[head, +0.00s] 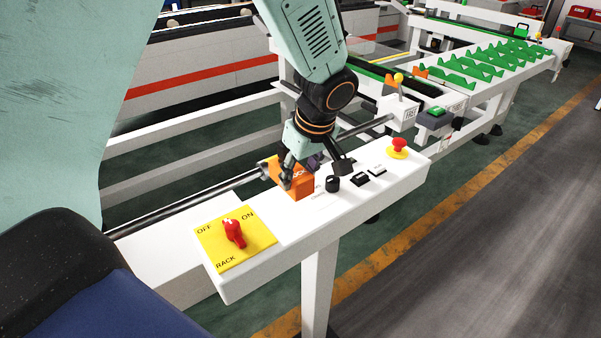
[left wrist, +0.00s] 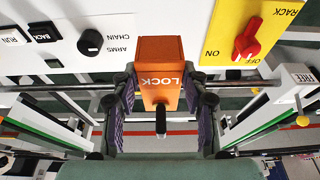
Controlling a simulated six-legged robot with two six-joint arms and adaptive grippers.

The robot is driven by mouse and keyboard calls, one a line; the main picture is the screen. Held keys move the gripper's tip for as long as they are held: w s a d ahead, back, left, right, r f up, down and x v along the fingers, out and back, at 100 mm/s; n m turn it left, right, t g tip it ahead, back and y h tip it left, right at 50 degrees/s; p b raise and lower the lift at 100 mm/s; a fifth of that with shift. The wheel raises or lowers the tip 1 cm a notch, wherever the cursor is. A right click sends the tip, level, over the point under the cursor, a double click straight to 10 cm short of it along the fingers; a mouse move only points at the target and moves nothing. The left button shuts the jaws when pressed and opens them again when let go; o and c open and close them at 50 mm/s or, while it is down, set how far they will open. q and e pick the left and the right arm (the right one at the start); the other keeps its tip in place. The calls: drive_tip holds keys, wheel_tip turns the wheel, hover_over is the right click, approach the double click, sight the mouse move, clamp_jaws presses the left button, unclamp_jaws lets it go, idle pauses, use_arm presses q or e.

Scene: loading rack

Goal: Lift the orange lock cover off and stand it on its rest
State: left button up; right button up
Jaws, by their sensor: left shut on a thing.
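The orange lock cover (head: 299,188) is at the back edge of the white control panel, left of the black knob. In the left wrist view the cover (left wrist: 158,55) shows the word LOCK, with a black peg-like part (left wrist: 160,122) at its lower end. My left gripper (head: 297,170) reaches down from above and is shut on the cover. In the left wrist view its purple finger pads (left wrist: 159,90) stand on both sides of the cover. I cannot tell whether the cover touches the panel. I cannot make out its rest. My right gripper is not in view.
The white control panel (head: 280,257) carries a yellow plate (head: 212,249) with a red rack switch (head: 234,232) at the left. A black knob (head: 332,184), black rocker switches (head: 360,180) and a red emergency button (head: 398,146) lie to the right. Rails run behind.

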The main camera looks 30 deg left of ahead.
use_arm(q)
drive_tip(key=shift+f, duration=0.35)
drive_tip(key=shift+s+f+b, duration=0.5)
drive_tip(key=shift+f+b, duration=0.05)
drive_tip(key=shift+b, duration=0.35)
drive_tip(key=shift+f, duration=0.2)
drive_tip(key=shift+w+f+b, duration=0.25)
drive_tip(key=shift+f+b, duration=0.2)
drive_tip(key=shift+f, duration=0.05)
drive_tip(key=shift+w+f+b, duration=0.2)
drive_tip(key=shift+f+b, duration=0.25)
drive_tip(key=shift+f, duration=0.3)
drive_tip(key=shift+s+f+b, duration=0.4)
drive_tip(key=shift+f+b, duration=0.15)
drive_tip(key=shift+b, duration=0.4)
drive_tip(key=shift+f, duration=0.2)
drive_tip(key=shift+w+f+b, duration=0.25)
drive_tip(key=shift+w+b, duration=0.05)
drive_tip(key=shift+w, duration=0.05)
drive_tip(key=shift+s, duration=0.1)
